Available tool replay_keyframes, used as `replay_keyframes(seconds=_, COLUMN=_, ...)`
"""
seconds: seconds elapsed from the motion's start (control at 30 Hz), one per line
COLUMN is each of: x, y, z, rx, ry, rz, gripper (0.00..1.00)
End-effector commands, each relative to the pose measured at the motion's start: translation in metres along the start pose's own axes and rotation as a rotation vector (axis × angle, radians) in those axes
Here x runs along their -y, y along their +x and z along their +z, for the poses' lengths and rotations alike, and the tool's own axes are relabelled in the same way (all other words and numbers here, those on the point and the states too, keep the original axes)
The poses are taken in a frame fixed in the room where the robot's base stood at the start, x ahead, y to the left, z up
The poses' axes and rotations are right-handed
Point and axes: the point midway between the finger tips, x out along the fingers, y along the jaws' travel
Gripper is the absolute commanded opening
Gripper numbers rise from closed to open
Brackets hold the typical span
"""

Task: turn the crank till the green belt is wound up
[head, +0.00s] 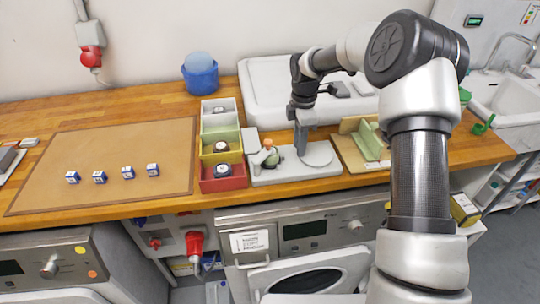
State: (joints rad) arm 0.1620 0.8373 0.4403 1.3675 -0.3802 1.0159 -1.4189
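A light grey device (290,175) stands at the counter's front edge. A small upright part with an orange top (268,144) is at its left, with a dark round part (273,160) beside it. A round grey plate (316,154) is at its right. I cannot make out for sure which part is the crank, and I see no clear green belt on the device. My gripper (301,150) points down over the middle of the device, between the orange-topped part and the plate. Its fingers are too small and overlapped to show whether they are open or touching anything.
A brown mat (110,160) holds several small blue-and-white boxes. At right are a wooden board with a green block (370,141) and a green curled item (484,125).

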Motion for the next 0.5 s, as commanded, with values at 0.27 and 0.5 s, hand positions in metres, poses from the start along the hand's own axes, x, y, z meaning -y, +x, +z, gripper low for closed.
replay_keyframes(seconds=0.27, x=0.004, y=0.005, z=-0.003, rx=-0.006, ry=-0.001, rz=-0.013, gripper=0.34)
replay_keyframes(seconds=0.5, x=0.003, y=-0.013, z=-0.001, rx=-0.003, ry=0.0, rz=-0.01, gripper=0.34)
